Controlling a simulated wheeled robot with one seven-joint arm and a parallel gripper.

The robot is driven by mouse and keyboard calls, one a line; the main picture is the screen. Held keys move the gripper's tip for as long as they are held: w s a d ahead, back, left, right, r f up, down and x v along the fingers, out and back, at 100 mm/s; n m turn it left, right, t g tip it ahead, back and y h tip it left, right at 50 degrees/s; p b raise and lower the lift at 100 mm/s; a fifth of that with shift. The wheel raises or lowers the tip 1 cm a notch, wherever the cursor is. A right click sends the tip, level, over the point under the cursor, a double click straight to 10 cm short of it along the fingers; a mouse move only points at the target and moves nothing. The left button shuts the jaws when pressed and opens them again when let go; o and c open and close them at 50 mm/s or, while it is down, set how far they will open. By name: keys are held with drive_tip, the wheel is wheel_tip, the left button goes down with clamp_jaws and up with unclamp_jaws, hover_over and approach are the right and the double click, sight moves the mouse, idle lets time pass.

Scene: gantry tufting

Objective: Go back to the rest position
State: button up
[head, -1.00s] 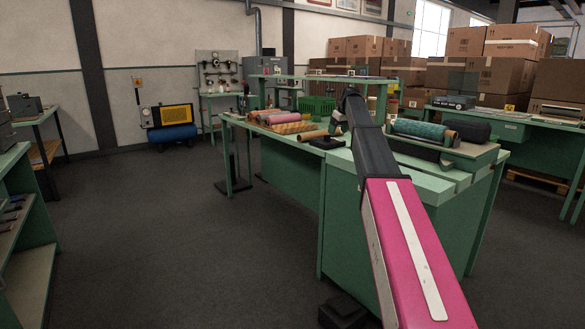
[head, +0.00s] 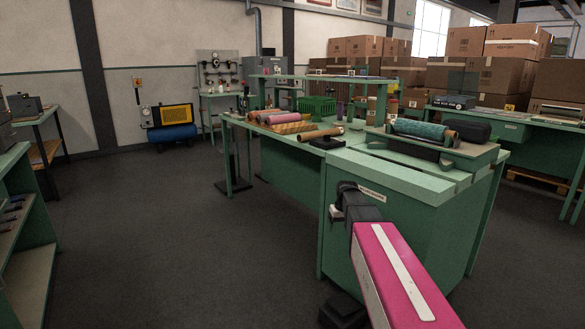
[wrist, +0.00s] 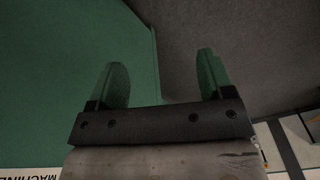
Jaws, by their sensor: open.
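My gripper (wrist: 160,82) is open and empty in the wrist view, its two fingers spread wide with nothing between them. Beyond the fingers are a green panel and dark floor. In the head view my pink arm reaches in from the bottom right. The arm's dark end is low, in front of the near end of the green workbench (head: 420,180). The fingertips are hard to make out in the head view.
Several rolls, one of them patterned orange (head: 295,127), lie on the bench. A teal roll (head: 420,129) sits on a stand at its near end. A blue compressor (head: 172,133) stands by the wall. Open floor (head: 170,230) lies left of the bench.

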drive_tip(key=s+f+m, duration=0.1)
drive_tip(key=s+f, duration=0.4)
drive_tip(key=s, duration=0.6)
drive_tip(key=s+f+m+g+h, duration=0.1)
drive_tip(key=s+f, duration=0.4)
drive_tip(key=s, duration=0.7)
drive_tip(key=shift+s+a+f, duration=0.15)
drive_tip(key=shift+f, duration=0.2)
